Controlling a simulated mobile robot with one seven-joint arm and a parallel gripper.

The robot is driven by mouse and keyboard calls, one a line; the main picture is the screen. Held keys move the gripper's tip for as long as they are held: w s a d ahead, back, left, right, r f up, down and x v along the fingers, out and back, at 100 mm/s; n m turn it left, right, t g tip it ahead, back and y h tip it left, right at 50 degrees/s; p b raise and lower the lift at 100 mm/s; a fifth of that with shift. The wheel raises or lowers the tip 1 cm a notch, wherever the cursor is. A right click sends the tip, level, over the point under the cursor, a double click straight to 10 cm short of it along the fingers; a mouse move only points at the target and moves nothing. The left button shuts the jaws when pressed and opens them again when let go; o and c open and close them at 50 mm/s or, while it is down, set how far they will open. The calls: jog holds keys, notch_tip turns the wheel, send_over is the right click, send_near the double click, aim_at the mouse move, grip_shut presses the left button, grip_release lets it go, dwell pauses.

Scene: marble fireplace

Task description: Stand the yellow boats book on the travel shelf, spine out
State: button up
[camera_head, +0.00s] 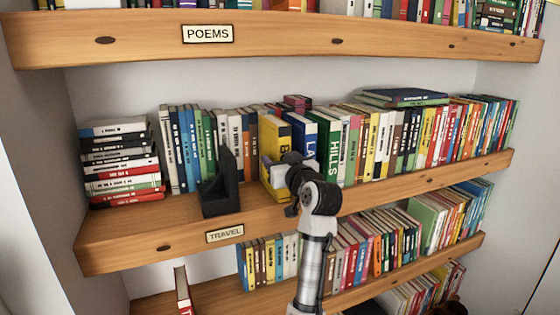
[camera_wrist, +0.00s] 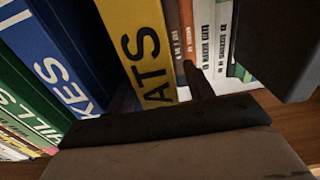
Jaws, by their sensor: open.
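The yellow boats book (camera_head: 273,137) stands upright on the travel shelf (camera_head: 130,236), its lettered spine facing out. It is beside the blue LAKES book (camera_head: 301,138), with the green HILLS book (camera_head: 329,150) further right. My gripper (camera_head: 277,172) is open at the lower part of the yellow spine and hides some of its lettering. In the wrist view the yellow spine (camera_wrist: 148,50) shows the letters ATS just beyond my gripper (camera_wrist: 160,98). Whether a finger touches the book I cannot tell.
A black bookend (camera_head: 220,190) stands left of the yellow book, near the TRAVEL label (camera_head: 225,234). A flat stack of books (camera_head: 119,165) lies at the far left. The POEMS shelf (camera_head: 140,36) hangs above; fuller shelves lie below. Bare board shows in front of the stack.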

jog(key=shift+s+r, duration=0.1)
jog(key=shift+r, duration=0.05)
jog(key=b+v, duration=0.4)
jog(key=v, duration=0.7)
jog(key=shift+s+d, duration=0.2)
jog(key=shift+s, duration=0.15)
jog(key=shift+a, duration=0.1)
